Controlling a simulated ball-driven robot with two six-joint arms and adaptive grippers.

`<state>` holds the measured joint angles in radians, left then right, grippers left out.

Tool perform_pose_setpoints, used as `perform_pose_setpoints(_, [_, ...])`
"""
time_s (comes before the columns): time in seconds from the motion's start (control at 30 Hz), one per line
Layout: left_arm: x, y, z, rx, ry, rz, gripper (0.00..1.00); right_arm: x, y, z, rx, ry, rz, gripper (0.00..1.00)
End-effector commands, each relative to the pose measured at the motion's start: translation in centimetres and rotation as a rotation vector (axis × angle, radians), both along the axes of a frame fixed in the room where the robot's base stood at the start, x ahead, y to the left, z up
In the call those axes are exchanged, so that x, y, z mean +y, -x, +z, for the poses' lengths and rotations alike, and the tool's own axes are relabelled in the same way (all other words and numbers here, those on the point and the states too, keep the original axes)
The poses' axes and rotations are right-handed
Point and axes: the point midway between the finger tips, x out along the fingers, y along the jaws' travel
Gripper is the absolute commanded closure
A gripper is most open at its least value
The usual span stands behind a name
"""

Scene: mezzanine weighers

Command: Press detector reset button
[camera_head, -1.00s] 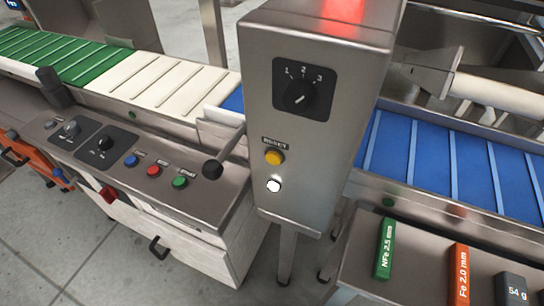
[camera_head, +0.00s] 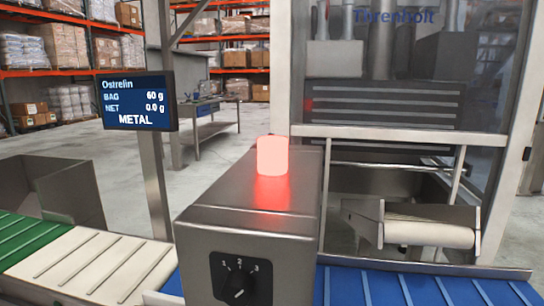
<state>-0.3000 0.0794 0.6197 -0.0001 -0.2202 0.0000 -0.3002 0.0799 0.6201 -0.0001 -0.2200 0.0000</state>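The detector housing (camera_head: 215,235) is a steel box in the middle foreground, over the conveyor. On its front is a black rotary selector (camera_head: 238,282) marked 1, 2, 3. A beacon (camera_head: 272,156) on its top glows red. The yellow reset button is below the bottom edge of the view and cannot be seen. A display (camera_head: 138,101) at the left reads Ostrelin, BAG 60 g, NET 0.0 g, METAL. Neither of my grippers is in view.
A conveyor belt with green, white (camera_head: 85,265) and blue (camera_head: 400,288) sections runs left to right. A glazed machine (camera_head: 385,120) stands behind at the right. Shelves with boxes (camera_head: 60,50) and a steel table (camera_head: 205,108) are farther back, with open floor between.

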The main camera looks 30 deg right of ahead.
Motion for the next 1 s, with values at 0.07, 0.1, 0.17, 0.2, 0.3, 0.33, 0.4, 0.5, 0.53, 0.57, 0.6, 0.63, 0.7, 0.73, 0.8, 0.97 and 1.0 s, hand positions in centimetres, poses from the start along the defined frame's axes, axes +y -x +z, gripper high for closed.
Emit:
perform_pose_setpoints(0.07, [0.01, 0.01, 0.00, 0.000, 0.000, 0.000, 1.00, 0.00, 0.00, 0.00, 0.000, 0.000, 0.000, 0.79])
perform_pose_setpoints(0.1, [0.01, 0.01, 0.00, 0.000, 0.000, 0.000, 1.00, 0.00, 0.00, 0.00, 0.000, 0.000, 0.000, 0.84])
perform_pose_setpoints(0.17, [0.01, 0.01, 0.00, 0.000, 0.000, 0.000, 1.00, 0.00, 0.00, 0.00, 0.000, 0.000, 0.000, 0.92])
perform_pose_setpoints(0.2, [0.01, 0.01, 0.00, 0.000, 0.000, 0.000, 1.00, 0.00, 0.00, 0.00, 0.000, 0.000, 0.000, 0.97])
perform_pose_setpoints(0.3, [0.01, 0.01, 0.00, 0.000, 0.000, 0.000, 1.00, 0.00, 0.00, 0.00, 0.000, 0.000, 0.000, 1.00])
perform_pose_setpoints(0.33, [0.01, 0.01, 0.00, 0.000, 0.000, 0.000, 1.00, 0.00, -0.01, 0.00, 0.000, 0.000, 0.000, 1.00])
perform_pose_setpoints(0.4, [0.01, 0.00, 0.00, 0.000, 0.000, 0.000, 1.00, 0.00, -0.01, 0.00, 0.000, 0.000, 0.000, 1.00])
perform_pose_setpoints(0.5, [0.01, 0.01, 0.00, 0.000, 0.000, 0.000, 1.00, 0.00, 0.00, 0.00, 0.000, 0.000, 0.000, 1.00])
perform_pose_setpoints(0.53, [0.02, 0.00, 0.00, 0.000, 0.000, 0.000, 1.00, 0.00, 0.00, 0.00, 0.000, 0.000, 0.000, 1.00])
perform_pose_setpoints(0.57, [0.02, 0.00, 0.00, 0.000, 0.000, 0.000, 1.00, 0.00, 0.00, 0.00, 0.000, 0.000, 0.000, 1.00])
perform_pose_setpoints(0.6, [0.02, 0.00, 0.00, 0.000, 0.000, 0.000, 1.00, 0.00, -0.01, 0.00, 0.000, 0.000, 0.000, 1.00])
perform_pose_setpoints(0.63, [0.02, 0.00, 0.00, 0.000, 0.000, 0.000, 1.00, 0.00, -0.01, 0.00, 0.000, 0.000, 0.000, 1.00])
perform_pose_setpoints(0.7, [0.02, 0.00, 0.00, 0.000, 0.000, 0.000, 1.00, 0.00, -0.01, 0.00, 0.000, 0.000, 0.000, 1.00])
perform_pose_setpoints(0.73, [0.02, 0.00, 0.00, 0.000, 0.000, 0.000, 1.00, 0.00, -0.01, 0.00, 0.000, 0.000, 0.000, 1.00])
perform_pose_setpoints(0.8, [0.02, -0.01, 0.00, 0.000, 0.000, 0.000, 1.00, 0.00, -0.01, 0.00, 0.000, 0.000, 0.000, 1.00])
perform_pose_setpoints(0.97, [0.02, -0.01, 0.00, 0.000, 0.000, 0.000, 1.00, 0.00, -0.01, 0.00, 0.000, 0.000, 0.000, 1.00])
perform_pose_setpoints(1.0, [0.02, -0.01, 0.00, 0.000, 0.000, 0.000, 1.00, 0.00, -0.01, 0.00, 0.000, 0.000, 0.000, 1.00])
